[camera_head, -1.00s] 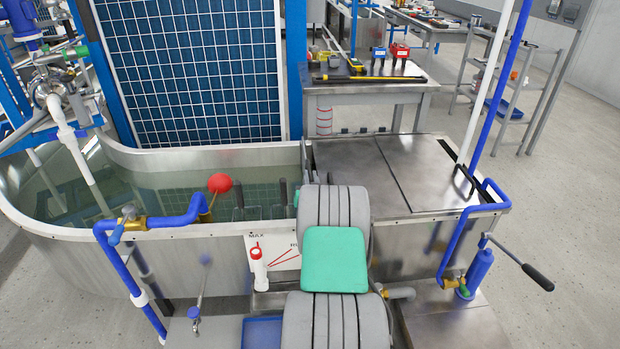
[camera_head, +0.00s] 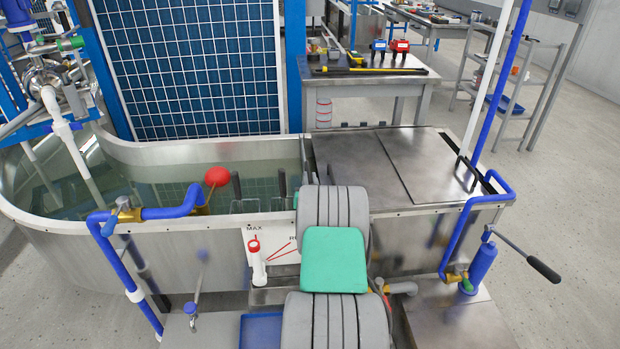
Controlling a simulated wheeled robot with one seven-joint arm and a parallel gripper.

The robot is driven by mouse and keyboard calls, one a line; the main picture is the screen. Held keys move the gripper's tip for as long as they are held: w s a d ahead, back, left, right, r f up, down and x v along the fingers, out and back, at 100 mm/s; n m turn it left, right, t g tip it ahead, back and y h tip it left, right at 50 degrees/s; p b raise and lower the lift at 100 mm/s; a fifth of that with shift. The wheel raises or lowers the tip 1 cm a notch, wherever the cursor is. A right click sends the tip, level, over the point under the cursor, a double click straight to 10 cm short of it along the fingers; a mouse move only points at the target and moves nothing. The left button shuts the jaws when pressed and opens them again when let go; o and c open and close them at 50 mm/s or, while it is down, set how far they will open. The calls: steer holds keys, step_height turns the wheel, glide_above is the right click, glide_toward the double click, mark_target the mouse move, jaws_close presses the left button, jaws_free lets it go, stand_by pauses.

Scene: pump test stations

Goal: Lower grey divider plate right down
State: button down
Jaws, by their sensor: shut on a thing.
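My grey ribbed arm with its green pad stands at the lower middle of the view. It hides its own far end, so my gripper is not visible. The steel water tank (camera_head: 165,155) lies beyond the arm. I cannot clearly make out the grey divider plate; a narrow grey upright edge (camera_head: 307,158) shows at the tank's right end, beside the steel cover (camera_head: 350,165), but I cannot tell whether it is the plate. Two dark upright pieces (camera_head: 282,184) stand in the water just left of the arm, with darker shapes below them. Much of that area is hidden.
A blue pipe (camera_head: 175,212) with a red ball float (camera_head: 217,177) crosses the tank's front rim. A MAX sign (camera_head: 278,245) hangs on the front wall. A blue pump with a crank handle (camera_head: 543,269) stands at the right. Floor farther right is clear.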

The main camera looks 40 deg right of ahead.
steer(key=shift+w+a+r, duration=0.1)
steer(key=shift+w+r, duration=0.1)
steer(key=shift+r, duration=0.1)
steer(key=c, duration=1.5)
jaws_free()
steer(key=shift+a+r, duration=0.1)
steer(key=shift+o, duration=0.2)
steer(key=shift+s, duration=0.1)
steer(key=shift+s, duration=0.3)
steer(key=v, duration=0.7)
steer(key=shift+a+p, duration=0.15)
steer(key=shift+p, duration=0.2)
